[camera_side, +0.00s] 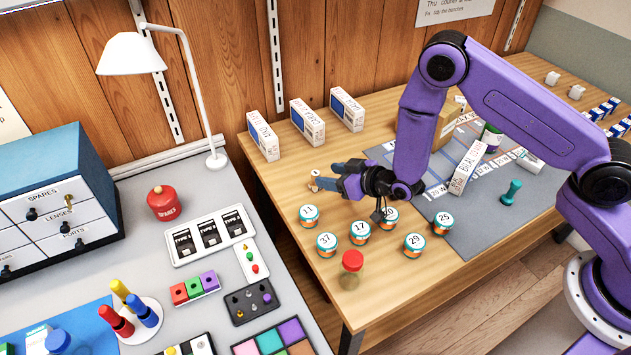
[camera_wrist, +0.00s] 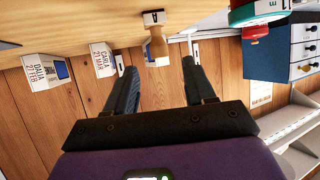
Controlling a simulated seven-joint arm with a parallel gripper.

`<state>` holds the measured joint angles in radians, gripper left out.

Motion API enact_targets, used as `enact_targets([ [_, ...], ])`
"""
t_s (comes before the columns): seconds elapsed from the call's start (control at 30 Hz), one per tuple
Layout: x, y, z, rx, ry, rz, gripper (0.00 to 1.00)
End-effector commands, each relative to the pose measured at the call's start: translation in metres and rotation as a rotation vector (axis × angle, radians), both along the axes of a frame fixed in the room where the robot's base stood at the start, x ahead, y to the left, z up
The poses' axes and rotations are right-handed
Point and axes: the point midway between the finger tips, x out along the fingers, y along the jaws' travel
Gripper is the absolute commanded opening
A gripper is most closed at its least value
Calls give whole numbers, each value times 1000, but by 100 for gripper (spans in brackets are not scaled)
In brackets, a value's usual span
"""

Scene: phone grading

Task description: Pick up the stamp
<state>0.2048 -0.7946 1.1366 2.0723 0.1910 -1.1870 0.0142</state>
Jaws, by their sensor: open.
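A small wooden stamp (camera_wrist: 157,46) with a pale, dark-marked base stands on the wooden table in the wrist view, which shows the scene upside down. In the side view, a small wooden piece that looks like this stamp (camera_side: 314,182) is just left of my fingertips. My gripper (camera_side: 333,177) is open and empty, low over the table. In the wrist view its two dark fingers (camera_wrist: 163,72) point towards the stamp, which appears just beyond the tips and between their lines. A teal stamp-shaped object (camera_side: 511,192) stands on the grey mat at the right.
Numbered round tins (camera_side: 359,232) stand in front of my gripper, with a red-capped jar (camera_side: 351,269) near the table's front edge. Labelled white boxes (camera_side: 307,122) stand behind. A grey mat (camera_side: 480,235) with cartons lies right. Left is a bench with a blue drawer cabinet (camera_side: 60,190).

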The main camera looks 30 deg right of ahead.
Motion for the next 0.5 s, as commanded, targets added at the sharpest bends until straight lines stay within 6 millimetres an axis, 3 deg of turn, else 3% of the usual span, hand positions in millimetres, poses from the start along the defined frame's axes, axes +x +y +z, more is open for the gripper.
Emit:
enact_targets([
  [0.33,17,7,-9,1,-1,-1,54],
  [0.5,34,13,-18,0,-1,-2,54],
])
